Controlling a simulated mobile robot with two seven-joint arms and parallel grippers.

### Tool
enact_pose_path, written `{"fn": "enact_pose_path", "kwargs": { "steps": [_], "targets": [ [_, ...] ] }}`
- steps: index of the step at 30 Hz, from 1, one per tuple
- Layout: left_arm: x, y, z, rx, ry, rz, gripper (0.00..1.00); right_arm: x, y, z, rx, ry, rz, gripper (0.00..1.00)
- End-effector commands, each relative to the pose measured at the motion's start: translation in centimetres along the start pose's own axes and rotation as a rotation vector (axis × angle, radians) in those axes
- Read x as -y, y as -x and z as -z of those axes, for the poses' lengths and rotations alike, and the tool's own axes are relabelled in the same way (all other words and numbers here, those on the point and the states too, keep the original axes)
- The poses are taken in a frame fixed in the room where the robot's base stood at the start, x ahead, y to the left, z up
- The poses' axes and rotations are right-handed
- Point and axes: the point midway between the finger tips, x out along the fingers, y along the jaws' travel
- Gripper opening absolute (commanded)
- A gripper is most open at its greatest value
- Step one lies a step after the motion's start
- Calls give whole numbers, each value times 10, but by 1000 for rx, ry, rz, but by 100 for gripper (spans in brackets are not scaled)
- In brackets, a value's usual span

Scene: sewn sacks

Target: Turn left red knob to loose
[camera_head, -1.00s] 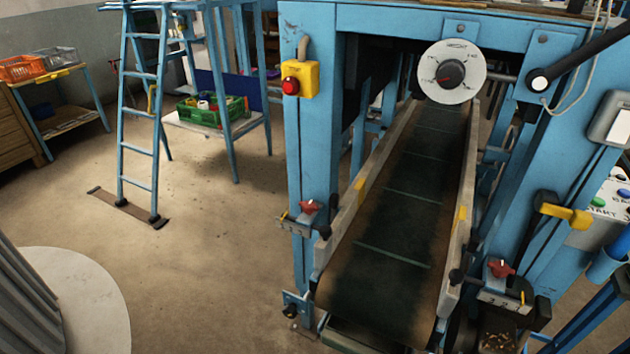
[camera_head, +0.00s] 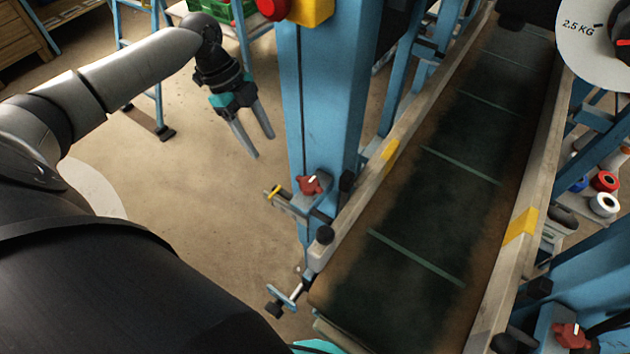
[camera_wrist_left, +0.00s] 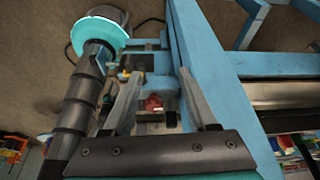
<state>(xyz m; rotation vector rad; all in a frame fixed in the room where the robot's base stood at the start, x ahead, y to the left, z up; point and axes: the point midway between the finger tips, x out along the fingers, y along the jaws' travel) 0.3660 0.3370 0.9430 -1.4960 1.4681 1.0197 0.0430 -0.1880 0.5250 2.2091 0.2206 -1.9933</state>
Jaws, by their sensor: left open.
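The left red knob (camera_head: 309,185) sits on a small bracket on the blue post (camera_head: 312,110), left of the conveyor belt, in the head view. My left gripper (camera_head: 264,146) is open and empty, pointing down, to the left of the post and up and left of the knob, apart from it. In the left wrist view the knob (camera_wrist_left: 153,102) shows between the two spread fingers (camera_wrist_left: 160,78). A second red knob (camera_head: 572,336) is at the lower right of the head view. My right gripper is not in view.
The dark conveyor belt (camera_head: 420,200) with pale side rails runs right of the post. A red button on a yellow box (camera_head: 310,10) is higher on the post. A clamp handle (camera_head: 285,298) sticks out below the knob. Open floor (camera_head: 190,200) lies to the left.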

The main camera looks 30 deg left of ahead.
Motion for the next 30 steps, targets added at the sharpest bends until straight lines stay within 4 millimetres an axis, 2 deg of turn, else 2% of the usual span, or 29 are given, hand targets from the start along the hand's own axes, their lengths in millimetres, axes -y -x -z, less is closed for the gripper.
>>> {"fn": "enact_pose_path", "kwargs": {
  "steps": [1, 4, 11, 23, 27, 30],
  "targets": [
    [-4, 9, 4, -5, -43, -16, 58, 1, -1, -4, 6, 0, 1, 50],
    [-9, 15, 12, -16, -88, -37, 58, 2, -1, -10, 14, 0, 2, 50],
    [-13, 6, 41, -21, -99, -41, 58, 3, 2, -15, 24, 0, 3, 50],
    [-20, -26, 123, -23, -97, -38, 58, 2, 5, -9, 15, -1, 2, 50],
    [-22, -52, 122, -20, -89, -40, 58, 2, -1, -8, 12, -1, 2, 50],
    [-22, -65, 122, -19, -89, -39, 58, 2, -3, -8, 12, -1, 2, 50]
  ]
}}
